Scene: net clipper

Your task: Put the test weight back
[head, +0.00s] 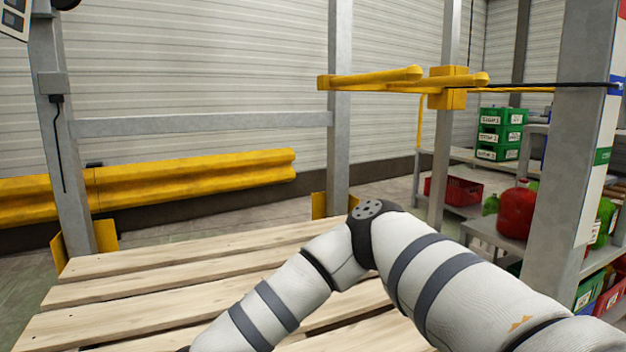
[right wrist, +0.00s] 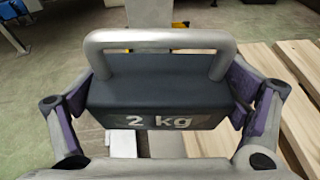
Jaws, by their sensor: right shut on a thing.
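The test weight (right wrist: 160,92) is a dark grey block marked "2 kg" with a light grey bar handle on top. It fills the middle of the right wrist view. My right gripper (right wrist: 165,100) is shut on it, with one purple-padded finger against each end of the block. Below and behind the weight are a pale post and a small white patch, partly hidden by it. The head view shows my right arm over the wooden pallet, but not the right gripper or the weight. My left gripper is in neither view.
The slatted wooden pallet (head: 130,290) lies in front, and its slats also show at the right of the wrist view (right wrist: 295,85). Metal posts (head: 338,110) and yellow barriers (head: 200,175) stand behind.

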